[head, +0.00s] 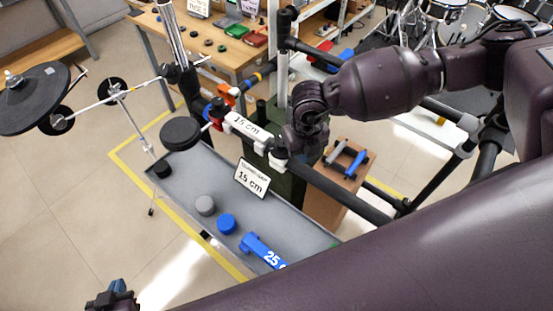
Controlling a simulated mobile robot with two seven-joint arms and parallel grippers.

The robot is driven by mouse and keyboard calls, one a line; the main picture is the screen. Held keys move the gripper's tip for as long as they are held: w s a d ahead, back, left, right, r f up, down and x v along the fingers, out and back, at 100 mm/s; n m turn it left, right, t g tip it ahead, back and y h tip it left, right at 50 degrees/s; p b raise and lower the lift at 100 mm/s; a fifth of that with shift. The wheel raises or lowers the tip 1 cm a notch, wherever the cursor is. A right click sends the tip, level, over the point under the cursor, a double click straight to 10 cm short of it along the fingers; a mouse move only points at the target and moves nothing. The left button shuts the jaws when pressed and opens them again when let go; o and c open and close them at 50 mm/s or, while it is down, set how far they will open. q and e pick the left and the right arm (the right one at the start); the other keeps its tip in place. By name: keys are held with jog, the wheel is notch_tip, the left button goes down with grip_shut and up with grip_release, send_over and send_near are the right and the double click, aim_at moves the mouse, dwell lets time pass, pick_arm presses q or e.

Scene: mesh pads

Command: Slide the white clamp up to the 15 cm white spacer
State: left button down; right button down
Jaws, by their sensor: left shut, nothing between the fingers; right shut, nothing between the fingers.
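The white spacer (246,125), marked "15 cm", lies along the dark horizontal bar above the grey tray. The white clamp (277,161) appears as a small white piece on the bar, close to the spacer's right end. I cannot tell whether they touch. My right gripper (296,151) points down beside the clamp on its right. It is shut and empty, and its fingertips are partly hidden. My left gripper (117,291) is at the bottom left edge, far from the bar, shut and empty.
The grey tray (185,172) holds a card (252,179) reading "15 cm", a grey cap (205,205), a blue cap (227,223) and a blue spacer (262,250). Red and blue clamps crowd the bar left of the white spacer. A drum pad (181,133) hangs nearby.

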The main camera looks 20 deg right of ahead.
dwell(0.5)
jog(key=shift+w+a, duration=0.35)
jog(key=shift+w, duration=0.3)
jog(key=shift+w+a+b, duration=0.35)
jog(key=shift+w+b, duration=0.1)
jog(key=shift+w, duration=0.1)
dwell(0.4)
jog(key=shift+w+a, duration=0.4)
jog(key=shift+w, duration=0.25)
jog(key=shift+w+a+r+b, duration=0.1)
jog(key=shift+w+a+b, duration=0.25)
jog(key=shift+w+b, duration=0.25)
dwell(0.6)
jog(key=shift+s+d, duration=0.1)
